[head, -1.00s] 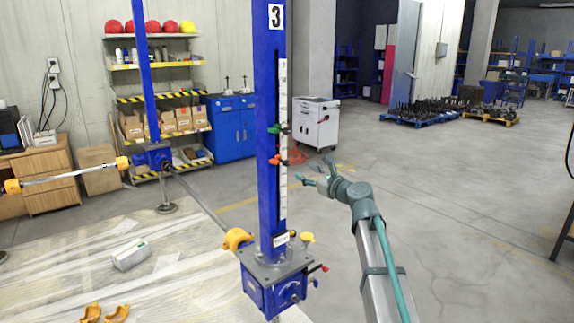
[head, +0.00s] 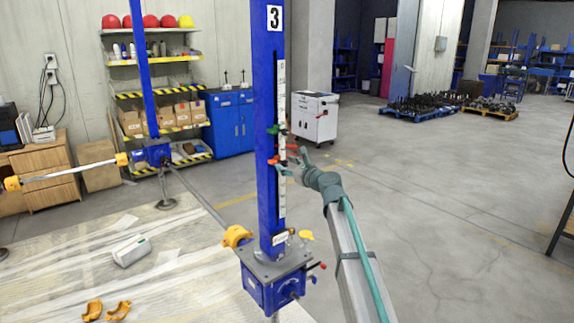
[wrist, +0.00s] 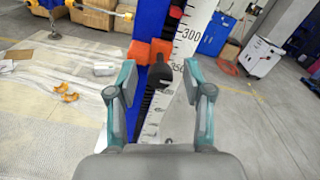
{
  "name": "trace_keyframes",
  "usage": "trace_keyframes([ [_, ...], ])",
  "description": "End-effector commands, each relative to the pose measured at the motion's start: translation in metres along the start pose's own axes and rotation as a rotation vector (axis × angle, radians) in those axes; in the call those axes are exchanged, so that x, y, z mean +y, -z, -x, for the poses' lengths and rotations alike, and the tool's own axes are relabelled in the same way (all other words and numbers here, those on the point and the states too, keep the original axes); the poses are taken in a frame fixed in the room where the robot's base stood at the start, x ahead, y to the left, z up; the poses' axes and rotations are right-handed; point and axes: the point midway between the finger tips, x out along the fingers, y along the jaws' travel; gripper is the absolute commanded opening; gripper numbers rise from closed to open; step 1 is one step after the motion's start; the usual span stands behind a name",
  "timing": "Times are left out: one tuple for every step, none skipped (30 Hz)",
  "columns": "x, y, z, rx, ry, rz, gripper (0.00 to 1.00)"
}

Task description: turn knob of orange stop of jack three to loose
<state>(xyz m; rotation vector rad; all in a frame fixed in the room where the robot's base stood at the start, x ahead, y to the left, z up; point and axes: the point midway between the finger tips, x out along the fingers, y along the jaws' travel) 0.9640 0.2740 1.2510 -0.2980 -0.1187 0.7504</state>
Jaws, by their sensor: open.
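Jack three is the blue column (head: 266,110) with a "3" label and a white scale (head: 282,190), in the middle of the head view. Its orange stop (head: 272,161) sits on the column just below a green stop (head: 277,129). In the wrist view the orange stop (wrist: 150,50) is large, with a black knob (wrist: 159,74) facing me near the 350 mark. My gripper (wrist: 160,95) is open, its two teal fingers on either side of the knob. I cannot tell whether they touch it. In the head view my gripper (head: 289,162) is beside the orange stop, partly hiding it.
The jack's blue gearbox base (head: 272,290) with a red-tipped handle is below. A second blue jack (head: 153,155) stands at the left behind. A white cabinet (head: 314,118) is farther back. The floor to the right is clear.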

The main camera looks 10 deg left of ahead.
Motion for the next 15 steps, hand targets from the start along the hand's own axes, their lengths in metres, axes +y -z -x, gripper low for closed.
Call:
trace_keyframes([
  [0.0001,0.0002,0.0002,0.000,0.000,0.000,0.51],
  [0.0001,0.0002,0.0002,0.000,0.000,0.000,0.51],
  [0.0001,0.0002,0.0003,0.000,0.000,0.000,0.51],
  [0.0001,0.0002,0.0003,0.000,0.000,0.000,0.49],
  [0.0001,0.0002,0.0003,0.000,0.000,0.000,0.44],
  [0.0000,0.0002,0.0004,0.000,0.000,0.000,0.38],
  [0.0000,0.0002,0.0004,0.000,0.000,0.000,0.33],
  [0.0000,0.0002,0.0004,0.000,0.000,0.000,0.28],
  [0.0000,0.0002,0.0005,0.000,0.000,0.000,0.21],
  [0.0000,0.0002,0.0005,0.000,0.000,0.000,0.16],
  [0.0000,0.0002,0.0005,0.000,0.000,0.000,0.11],
  [0.0000,0.0002,0.0005,0.000,0.000,0.000,0.04],
  [0.0000,0.0002,0.0005,0.000,0.000,0.000,0.00],
  [0.0000,0.0002,0.0005,0.000,0.000,0.001,0.00],
  [0.0000,0.0002,0.0005,0.000,0.000,0.001,0.00],
])
